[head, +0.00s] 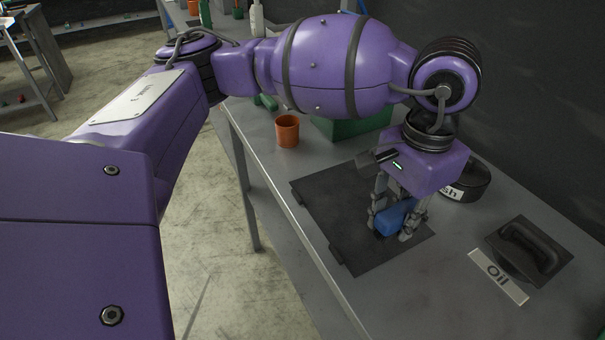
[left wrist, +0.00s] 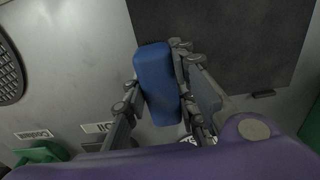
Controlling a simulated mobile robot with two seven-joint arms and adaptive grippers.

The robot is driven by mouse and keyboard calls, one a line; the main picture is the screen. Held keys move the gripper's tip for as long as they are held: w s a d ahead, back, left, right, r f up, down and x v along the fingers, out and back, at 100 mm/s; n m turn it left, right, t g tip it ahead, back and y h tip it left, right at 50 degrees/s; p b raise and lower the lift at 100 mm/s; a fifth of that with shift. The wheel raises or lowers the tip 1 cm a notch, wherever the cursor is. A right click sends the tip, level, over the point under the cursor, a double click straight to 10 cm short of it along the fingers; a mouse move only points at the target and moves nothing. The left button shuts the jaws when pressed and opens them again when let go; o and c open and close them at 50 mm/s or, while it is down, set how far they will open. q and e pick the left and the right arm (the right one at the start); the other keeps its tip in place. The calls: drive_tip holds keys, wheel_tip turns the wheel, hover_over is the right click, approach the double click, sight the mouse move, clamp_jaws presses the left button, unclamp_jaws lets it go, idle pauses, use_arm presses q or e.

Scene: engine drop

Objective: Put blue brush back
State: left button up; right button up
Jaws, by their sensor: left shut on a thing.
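The blue brush (head: 394,218) is a small blue block between the fingers of my left gripper (head: 396,222), over the dark mat (head: 335,210) on the workbench. In the left wrist view the blue brush (left wrist: 157,82) lies lengthwise between the two fingers of the left gripper (left wrist: 160,95), which is shut on it. The brush's underside is hidden, and I cannot tell whether it touches the mat. My right gripper is not in view.
An orange cup (head: 287,131) and a green container (head: 345,125) stand behind the mat. A round black holder (head: 467,182) with a partly hidden label stands to the right.

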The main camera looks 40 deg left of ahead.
sight(393, 229)
use_arm(q)
drive_tip(key=shift+w+a+f, duration=0.15)
drive_tip(key=shift+f, duration=0.3)
drive_tip(key=shift+w+f, duration=0.15)
drive_tip(key=shift+f, duration=1.3)
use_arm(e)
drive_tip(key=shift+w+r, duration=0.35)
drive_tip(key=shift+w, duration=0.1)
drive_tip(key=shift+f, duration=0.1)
use_arm(q)
drive_tip(key=shift+f, duration=0.2)
drive_tip(key=o, duration=1)
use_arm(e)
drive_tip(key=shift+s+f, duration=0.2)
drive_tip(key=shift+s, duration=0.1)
